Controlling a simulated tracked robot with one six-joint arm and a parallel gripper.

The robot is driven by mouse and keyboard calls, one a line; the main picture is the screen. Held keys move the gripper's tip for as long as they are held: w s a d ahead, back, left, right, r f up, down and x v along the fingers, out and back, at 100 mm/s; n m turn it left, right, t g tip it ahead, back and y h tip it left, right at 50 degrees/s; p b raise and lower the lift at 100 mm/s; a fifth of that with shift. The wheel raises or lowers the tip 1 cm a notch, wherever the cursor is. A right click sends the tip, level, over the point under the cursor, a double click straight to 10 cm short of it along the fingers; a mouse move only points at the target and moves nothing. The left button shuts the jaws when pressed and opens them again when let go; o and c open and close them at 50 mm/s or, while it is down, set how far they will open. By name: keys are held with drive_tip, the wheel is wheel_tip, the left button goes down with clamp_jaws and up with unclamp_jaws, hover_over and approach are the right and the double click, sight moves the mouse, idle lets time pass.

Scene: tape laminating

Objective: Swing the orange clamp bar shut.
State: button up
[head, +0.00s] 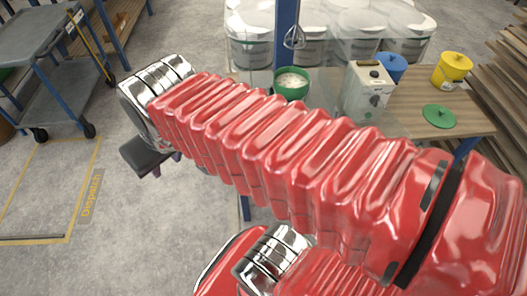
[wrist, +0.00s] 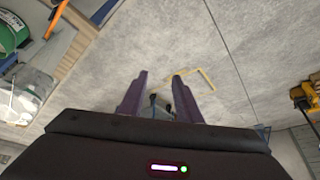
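My gripper (wrist: 160,76) is open and empty in the wrist view, its two dark purple fingers apart over grey floor. My arm hides much of the table in the head view.
A cart (head: 47,62) stands at the left. Floor between is clear.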

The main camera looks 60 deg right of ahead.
drive_tip(key=s+d+f+m+g, duration=0.1)
drive_tip(key=d+f+m, duration=0.2)
drive_tip(key=d, duration=0.6)
drive_tip(key=s+d+f+m+g, duration=0.1)
drive_tip(key=d+f+m, duration=0.3)
drive_tip(key=d, duration=0.5)
drive_tip(key=s+d+f+m+g, duration=0.2)
drive_tip(key=d+f+m+g, duration=0.1)
drive_tip(key=d, duration=0.7)
drive_tip(key=shift+f+m, duration=0.45)
drive_tip(key=shift+m, duration=0.15)
drive_tip(key=shift+d+f, duration=0.1)
wheel_tip(320, 180, down, 14)
drive_tip(key=shift+r, duration=0.2)
drive_tip(key=shift+c, duration=0.5)
clamp_jaws()
